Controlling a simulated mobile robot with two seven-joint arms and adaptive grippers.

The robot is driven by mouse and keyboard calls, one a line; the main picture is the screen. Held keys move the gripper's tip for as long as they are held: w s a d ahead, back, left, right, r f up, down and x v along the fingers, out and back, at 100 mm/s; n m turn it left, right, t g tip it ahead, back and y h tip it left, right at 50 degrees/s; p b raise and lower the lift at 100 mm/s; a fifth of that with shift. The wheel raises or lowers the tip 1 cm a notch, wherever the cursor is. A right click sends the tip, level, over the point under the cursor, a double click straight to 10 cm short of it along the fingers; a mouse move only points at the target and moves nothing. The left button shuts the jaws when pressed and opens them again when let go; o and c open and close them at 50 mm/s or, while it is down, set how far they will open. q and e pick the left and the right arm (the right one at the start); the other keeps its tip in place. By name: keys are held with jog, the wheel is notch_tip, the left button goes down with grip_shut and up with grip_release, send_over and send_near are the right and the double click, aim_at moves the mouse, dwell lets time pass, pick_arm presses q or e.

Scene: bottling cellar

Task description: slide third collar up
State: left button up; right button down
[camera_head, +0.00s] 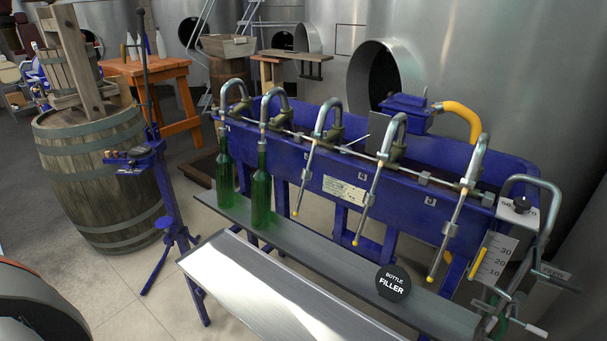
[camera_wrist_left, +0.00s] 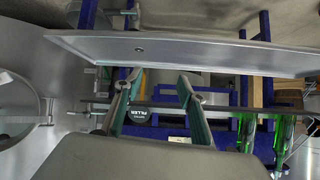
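The blue bottle filler (camera_head: 270,150) has a row of curved metal spouts in the head view. The third spout from the left (camera_head: 306,170) hangs down to a yellow tip, with no bottle under it. A small collar-like fitting shows on its upper tube, too small to judge closely. Green bottles stand under the first spout (camera_head: 225,170) and the second spout (camera_head: 261,190). My left gripper (camera_wrist_left: 159,80) shows in the left wrist view with its two fingers apart and nothing between them. Neither gripper shows in the head view, and my right gripper is in no view.
A metal bench (camera_head: 280,285) runs in front of the filler's bottle shelf (camera_head: 340,265). A round black sign (camera_head: 393,285) stands on the shelf. A blue stand (camera_head: 170,200) and a barrel (camera_head: 100,180) are on the left. A valve and scale (camera_head: 493,258) are at the right end.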

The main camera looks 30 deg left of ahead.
pick_arm(q)
jog(key=shift+c, duration=0.2)
jog(key=m+t+h+p, duration=0.2)
jog(key=m+t+h, duration=0.3)
jog(key=m, duration=3)
send_near(302, 175)
jog(key=shift+t+y, duration=0.3)
jog(key=shift+t, duration=0.2)
jog(key=x, duration=0.4)
jog(key=shift+d+f, duration=0.3)
jog(key=shift+w+r, duration=0.1)
jog(key=shift+w, duration=0.1)
jog(key=x, duration=0.7)
jog(key=shift+d, duration=0.15)
jog(key=shift+c, duration=0.4)
